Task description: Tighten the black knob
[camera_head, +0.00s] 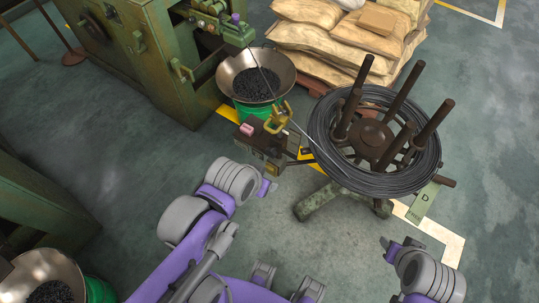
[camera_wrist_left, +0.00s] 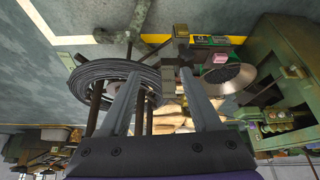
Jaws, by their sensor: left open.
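A dark handle-like part (camera_head: 300,155) sticks out between the control box (camera_head: 262,145) and the wire reel, and is too small to make out. The wire reel (camera_head: 372,135) carries a dark wire coil (camera_head: 335,165) and upright brown posts; the coil also shows in the wrist view (camera_wrist_left: 105,78). My left gripper (camera_head: 266,188) is in front of and below the control box. In the wrist view its two fingers (camera_wrist_left: 158,80) are apart with nothing between them. My right gripper (camera_head: 388,250) is at the lower right, its fingers not clear.
A metal bowl of dark pieces (camera_head: 238,77) stands on a green drum behind the control box. A green machine (camera_head: 160,55) is at the back left. Stacked sacks (camera_head: 310,45) lie at the back. The reel's green stand foot (camera_head: 325,202) reaches across the floor. Floor shows in front.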

